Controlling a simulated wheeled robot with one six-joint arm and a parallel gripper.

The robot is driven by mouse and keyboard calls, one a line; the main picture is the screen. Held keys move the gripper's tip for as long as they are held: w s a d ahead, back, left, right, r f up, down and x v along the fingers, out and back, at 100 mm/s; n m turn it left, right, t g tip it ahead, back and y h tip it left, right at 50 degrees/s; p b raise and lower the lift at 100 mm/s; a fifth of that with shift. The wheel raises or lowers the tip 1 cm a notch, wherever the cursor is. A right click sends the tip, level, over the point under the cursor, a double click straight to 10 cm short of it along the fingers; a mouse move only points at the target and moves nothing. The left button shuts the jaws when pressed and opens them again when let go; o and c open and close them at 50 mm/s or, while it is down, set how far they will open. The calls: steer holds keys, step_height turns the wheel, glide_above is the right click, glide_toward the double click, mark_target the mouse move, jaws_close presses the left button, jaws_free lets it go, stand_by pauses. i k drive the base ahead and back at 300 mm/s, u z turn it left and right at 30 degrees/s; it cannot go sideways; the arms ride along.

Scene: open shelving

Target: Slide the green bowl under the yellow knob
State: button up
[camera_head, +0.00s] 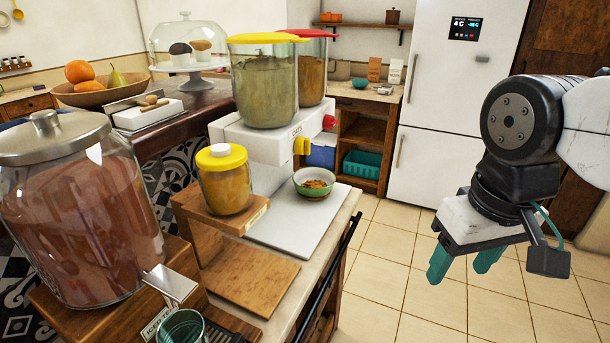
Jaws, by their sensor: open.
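The green bowl (316,192) holds brown food and stands upright on a white board on the counter. The yellow knob (301,146) sticks out from the white base of the dispenser, above and slightly left of the bowl in the picture. The exact gap between the knob's line and the bowl is hard to tell. My gripper (459,274) is at the right, over the floor side and well apart from the bowl. Its two teal fingers point down, spread open, with nothing between them.
The white board (285,228) is bare in front of the bowl. A yellow-lidded jar (226,190) stands on a wooden riser left of it. A red knob (329,122) is beyond the yellow one. A large jar (85,225) and a glass (182,328) are nearer. The counter's right edge is close.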

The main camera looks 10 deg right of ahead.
mark_target(310, 183)
steer(key=k, duration=0.65)
steer(key=z, duration=0.85)
steer(key=i, duration=1.55)
steer(key=u, duration=0.9)
